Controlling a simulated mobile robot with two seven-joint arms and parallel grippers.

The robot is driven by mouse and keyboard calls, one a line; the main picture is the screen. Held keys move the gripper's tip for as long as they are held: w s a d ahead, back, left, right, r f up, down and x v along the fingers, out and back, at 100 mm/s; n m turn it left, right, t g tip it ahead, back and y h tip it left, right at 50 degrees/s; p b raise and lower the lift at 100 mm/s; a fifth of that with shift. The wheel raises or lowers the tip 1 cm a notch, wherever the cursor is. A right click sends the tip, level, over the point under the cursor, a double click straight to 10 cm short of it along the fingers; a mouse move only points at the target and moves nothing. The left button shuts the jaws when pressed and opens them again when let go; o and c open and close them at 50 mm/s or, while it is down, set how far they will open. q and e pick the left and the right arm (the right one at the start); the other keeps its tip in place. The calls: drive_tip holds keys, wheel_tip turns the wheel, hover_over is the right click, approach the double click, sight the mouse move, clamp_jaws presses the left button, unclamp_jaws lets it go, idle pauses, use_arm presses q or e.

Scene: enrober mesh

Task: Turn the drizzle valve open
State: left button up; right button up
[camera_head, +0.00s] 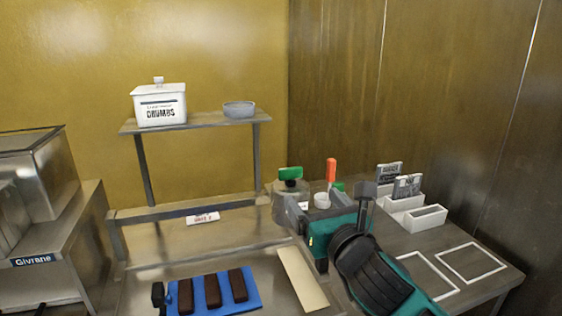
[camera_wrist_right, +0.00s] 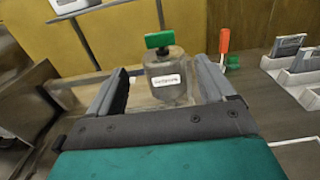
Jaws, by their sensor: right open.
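The drizzle valve has a green bar handle (camera_head: 290,173) on top of a clear, labelled jar (camera_head: 279,197) at the back of the bench. In the right wrist view the green handle (camera_wrist_right: 159,40) lies crosswise above the jar (camera_wrist_right: 168,78), between my finger lines. My right gripper (camera_head: 326,203) is open and empty, in front of and to the right of the jar in the head view. In the wrist view its two fingers (camera_wrist_right: 162,68) point towards the jar, one on each side. I cannot tell whether they touch it. My left gripper is not in view.
White card holders (camera_head: 415,217) are further right. A blue mat (camera_head: 250,291) with dark bars lies in front. A shelf (camera_head: 200,122) holds a crumbs box (camera_head: 160,106) and a bowl (camera_head: 239,110).

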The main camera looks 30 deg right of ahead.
sight(291, 174)
drive_tip(key=x, duration=1.1)
drive_tip(key=shift+w+r, duration=0.15)
drive_tip(key=shift+w, duration=0.2)
drive_tip(key=shift+w+d, duration=0.2)
drive_tip(key=shift+w, duration=0.65)
drive_tip(key=shift+c, duration=0.5)
drive_tip(key=c, duration=0.9)
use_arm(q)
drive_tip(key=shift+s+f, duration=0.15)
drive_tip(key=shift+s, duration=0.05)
use_arm(e)
drive_tip(key=shift+o, duration=0.2)
